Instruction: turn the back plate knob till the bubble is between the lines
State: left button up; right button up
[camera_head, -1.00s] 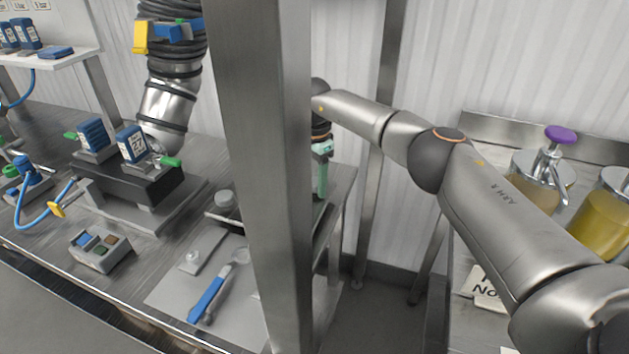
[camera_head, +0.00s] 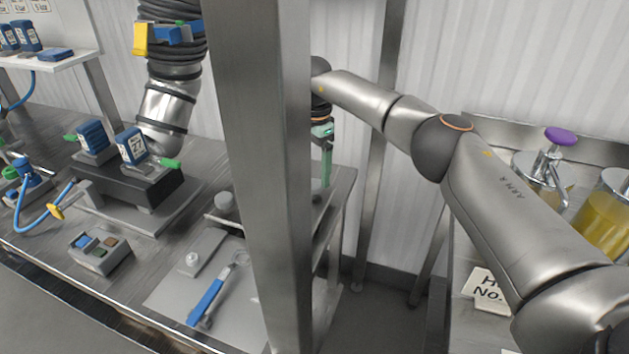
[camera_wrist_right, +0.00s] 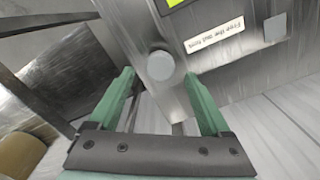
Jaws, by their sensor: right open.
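My right gripper (camera_head: 327,170) is partly visible in the head view, just right of a thick steel post and above the bench corner. In the right wrist view its two green fingers (camera_wrist_right: 160,76) are open and spread. A pale round knob (camera_wrist_right: 160,67) on a metal housing lies between the fingertips in that picture, with no visible contact. I cannot tell whether it is the back plate knob. A small knob (camera_head: 192,259) on a grey plate shows in the head view, with a round grey part (camera_head: 225,202) behind it. No bubble or lines are readable. My left gripper is not in view.
The steel post (camera_head: 262,170) blocks part of the bench. A blue-handled tool (camera_head: 206,300) lies on a pale mat. A button box (camera_head: 100,252) stands at left. A pump jar (camera_head: 535,165) stands at right. The housing carries a label (camera_wrist_right: 215,36) and a lit display.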

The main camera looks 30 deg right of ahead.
aim_at(315, 182)
notch_tip(315, 182, up, 8)
jog(key=shift+r, duration=0.15)
dwell(0.6)
